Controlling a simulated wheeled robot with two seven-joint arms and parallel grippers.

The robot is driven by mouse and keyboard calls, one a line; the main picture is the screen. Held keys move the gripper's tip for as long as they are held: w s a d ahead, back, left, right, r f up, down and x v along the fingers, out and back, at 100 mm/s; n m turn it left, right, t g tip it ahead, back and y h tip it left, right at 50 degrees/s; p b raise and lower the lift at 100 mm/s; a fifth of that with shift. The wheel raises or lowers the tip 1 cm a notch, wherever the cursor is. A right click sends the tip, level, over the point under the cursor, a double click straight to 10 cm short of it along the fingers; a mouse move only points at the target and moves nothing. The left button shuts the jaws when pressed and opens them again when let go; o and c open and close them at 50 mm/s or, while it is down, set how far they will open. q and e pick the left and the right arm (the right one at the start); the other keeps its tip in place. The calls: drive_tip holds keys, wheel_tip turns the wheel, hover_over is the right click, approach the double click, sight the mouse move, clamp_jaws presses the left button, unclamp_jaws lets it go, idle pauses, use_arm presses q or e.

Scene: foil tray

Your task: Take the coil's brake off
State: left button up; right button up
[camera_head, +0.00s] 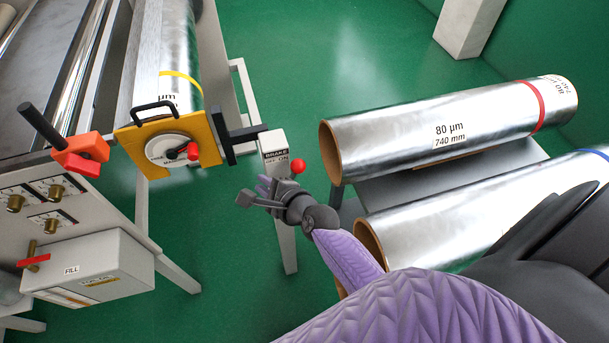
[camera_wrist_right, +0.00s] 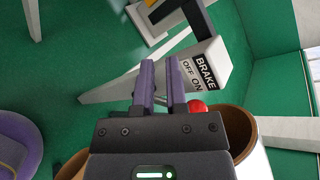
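The brake box (camera_head: 273,150) is a white post top with a label reading BRAKE, OFF and ON, and it also shows in the wrist view (camera_wrist_right: 213,58). Its lever ends in a red knob (camera_head: 298,165), which sits on the ON side and also shows in the wrist view (camera_wrist_right: 197,105). My right gripper (camera_head: 264,187) is just below the box in the head view, left of the knob. In the wrist view its two purple fingers (camera_wrist_right: 161,75) stand apart with a narrow empty gap, and the knob lies outside them, to the right. My left gripper is not in view.
A foil coil (camera_head: 180,75) sits in the machine at left behind a yellow bracket (camera_head: 170,140) with a black handle. Large foil rolls (camera_head: 450,125) lie on a rack at right. Green floor (camera_head: 300,60) is open between them. A control panel (camera_head: 45,200) stands at lower left.

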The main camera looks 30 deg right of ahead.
drive_tip(key=s+d+f+t+h+b, duration=0.1)
drive_tip(key=f, duration=0.1)
drive_tip(key=s+d+f+m+t+h+b, duration=0.1)
drive_tip(key=s+f+h+b, duration=0.1)
drive_tip(key=shift+s+d+t, duration=0.15)
drive_tip(key=shift+s+t, duration=0.05)
drive_tip(key=shift+t, duration=0.2)
clamp_jaws()
drive_tip(key=s+d+m+h+b, duration=0.3)
drive_tip(key=s+d+h, duration=0.2)
drive_tip(key=h, duration=0.2)
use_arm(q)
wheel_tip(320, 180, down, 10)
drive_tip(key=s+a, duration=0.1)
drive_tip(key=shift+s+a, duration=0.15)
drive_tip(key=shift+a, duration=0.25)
use_arm(e)
drive_tip(key=x, duration=1)
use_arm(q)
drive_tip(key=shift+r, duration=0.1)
use_arm(e)
drive_tip(key=shift+r, duration=0.15)
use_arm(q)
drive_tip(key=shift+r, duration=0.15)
use_arm(e)
drive_tip(key=shift+a+r, duration=0.15)
drive_tip(key=shift+a, duration=0.05)
